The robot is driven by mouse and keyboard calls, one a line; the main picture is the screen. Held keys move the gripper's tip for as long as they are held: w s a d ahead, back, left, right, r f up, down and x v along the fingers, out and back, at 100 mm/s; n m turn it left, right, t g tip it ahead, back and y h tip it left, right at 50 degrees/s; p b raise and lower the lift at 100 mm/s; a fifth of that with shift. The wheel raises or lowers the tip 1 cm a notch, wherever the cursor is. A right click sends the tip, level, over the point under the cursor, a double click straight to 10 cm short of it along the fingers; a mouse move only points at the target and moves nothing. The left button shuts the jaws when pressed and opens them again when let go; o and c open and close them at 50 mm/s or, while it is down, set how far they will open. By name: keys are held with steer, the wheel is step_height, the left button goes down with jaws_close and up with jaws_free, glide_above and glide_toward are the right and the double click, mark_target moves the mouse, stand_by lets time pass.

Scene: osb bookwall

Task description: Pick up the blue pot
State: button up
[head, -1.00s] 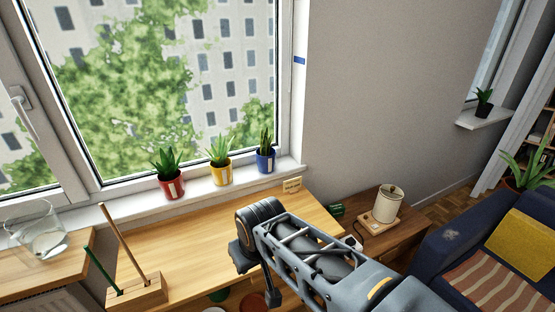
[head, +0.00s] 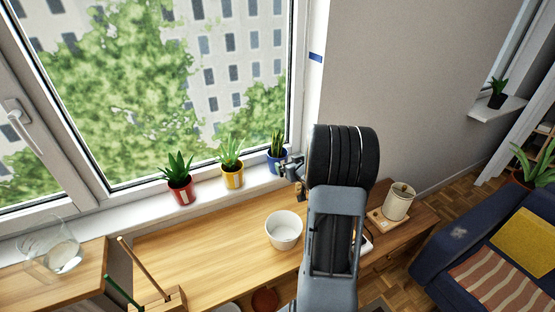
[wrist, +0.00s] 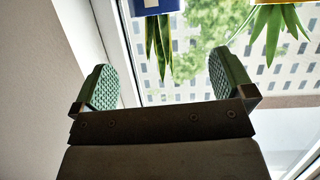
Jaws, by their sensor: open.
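The blue pot (head: 272,165) holds a spiky green plant and stands on the windowsill, at the right end of a row of three pots. In the wrist view, which looks upside down, the blue pot (wrist: 152,6) is cut off by the top edge, its leaves hanging downward in the picture. My gripper (head: 290,168) is just right of the blue pot in the head view and partly overlaps it. In the wrist view my gripper (wrist: 163,78) is open and empty, its two green textured pads wide apart. The pot lies beyond the pads, not between them.
The yellow pot (head: 232,179) stands left of the blue one, and the red pot (head: 181,191) further left. The window is close behind. A white bowl (head: 284,230) sits on the wooden desk below. A cream kettle-like container (head: 398,202) stands at right.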

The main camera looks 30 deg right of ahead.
steer(key=d, duration=0.1)
steer(key=t+p, duration=0.1)
steer(key=p, duration=0.1)
glide_toward(274, 150)
steer(key=shift+y, duration=0.4)
steer(key=shift+p+x, duration=1.1)
steer(key=shift+x, duration=0.95)
steer(key=shift+d, duration=0.15)
steer(key=shift+r, duration=0.1)
steer(key=c, duration=1.2)
